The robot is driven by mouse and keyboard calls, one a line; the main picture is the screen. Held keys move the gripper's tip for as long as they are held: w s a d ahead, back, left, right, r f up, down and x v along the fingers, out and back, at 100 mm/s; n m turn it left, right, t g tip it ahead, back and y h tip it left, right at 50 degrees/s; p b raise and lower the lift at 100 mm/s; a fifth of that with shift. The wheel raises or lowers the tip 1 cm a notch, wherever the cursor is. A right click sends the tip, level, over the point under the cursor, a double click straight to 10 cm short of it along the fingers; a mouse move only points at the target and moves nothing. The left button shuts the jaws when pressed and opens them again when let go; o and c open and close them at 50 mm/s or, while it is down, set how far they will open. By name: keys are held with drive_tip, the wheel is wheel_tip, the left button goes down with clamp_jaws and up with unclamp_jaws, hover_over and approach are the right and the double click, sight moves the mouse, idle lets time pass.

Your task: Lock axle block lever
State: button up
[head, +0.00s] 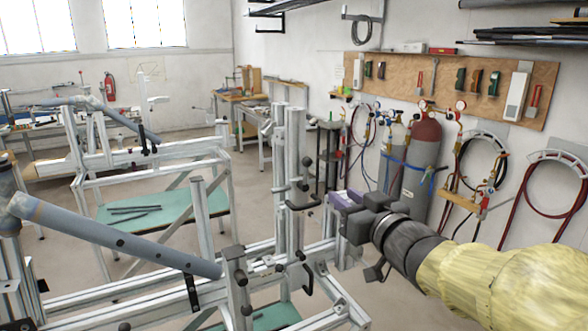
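My gripper (342,203) reaches in from the right, its dark body at the end of my yellow-sleeved arm. Its tip is beside the upright aluminium post of the near frame jig (296,150), just right of a black curved lever (303,203). I cannot tell whether they touch. The finger gap is too small to make out. Another black lever (307,280) hangs lower on the jig, and a third (192,292) is on the rail at lower left. Which one is the axle block lever is not clear from this view.
A grey-blue tube (110,238) crosses the jig at left. A second frame jig (150,160) stands behind. Gas cylinders (424,150) and coiled hoses (553,195) line the right wall below a tool board (450,85). The floor between jig and cylinders is mostly clear.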

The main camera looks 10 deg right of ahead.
sight(307, 168)
drive_tip(key=p+x, duration=0.3)
drive_tip(key=x, duration=1.4)
drive_tip(key=shift+w+a, duration=0.1)
drive_tip(key=shift+w, duration=0.15)
drive_tip(key=shift+c, duration=0.2)
